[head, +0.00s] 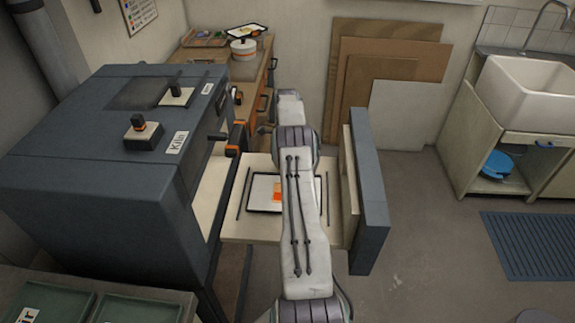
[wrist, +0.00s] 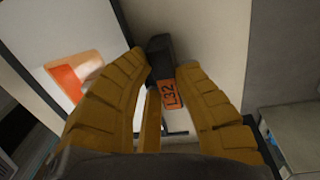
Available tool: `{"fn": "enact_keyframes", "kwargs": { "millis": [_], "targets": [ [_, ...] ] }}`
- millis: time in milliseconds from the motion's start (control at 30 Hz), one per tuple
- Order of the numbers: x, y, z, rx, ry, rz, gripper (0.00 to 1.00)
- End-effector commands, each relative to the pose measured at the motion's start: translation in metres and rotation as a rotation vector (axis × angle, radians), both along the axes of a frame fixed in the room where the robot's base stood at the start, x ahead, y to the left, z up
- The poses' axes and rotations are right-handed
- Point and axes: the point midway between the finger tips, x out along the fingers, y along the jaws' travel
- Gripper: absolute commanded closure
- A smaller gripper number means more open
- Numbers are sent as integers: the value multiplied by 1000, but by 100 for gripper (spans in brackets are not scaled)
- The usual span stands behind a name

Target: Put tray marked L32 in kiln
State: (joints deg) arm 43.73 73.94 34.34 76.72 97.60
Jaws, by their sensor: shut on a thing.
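The tray (head: 262,202) is white with a dark rim. In the head view it is over the cream shelf (head: 236,224) pulled out from the kiln (head: 75,150); I cannot tell whether it rests there or hangs just above. An orange glass piece (head: 277,192) lies on the tray. In the wrist view the tray (wrist: 105,32) fills the left, with a black handle (wrist: 160,48) at its edge and an orange label L32 (wrist: 172,95). My gripper (wrist: 163,75) is shut on this handle. My arm hides the gripper and part of the tray in the head view.
A thick grey door panel (head: 370,190) stands at the shelf's right end. A wooden cabinet (head: 215,65) with a white pot (head: 243,48) is behind. Boards (head: 400,105) lean on the back wall. A sink (head: 530,95) is at right.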

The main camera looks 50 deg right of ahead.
Motion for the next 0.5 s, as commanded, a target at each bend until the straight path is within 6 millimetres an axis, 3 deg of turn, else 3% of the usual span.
{"fn": "enact_keyframes", "kwargs": {
  "millis": [300,333,500],
  "targets": [
    [0,0,1,-1,-1,0,100],
    [0,0,1,-1,-1,0,72],
    [0,0,1,-1,-1,0,57]
  ]
}}
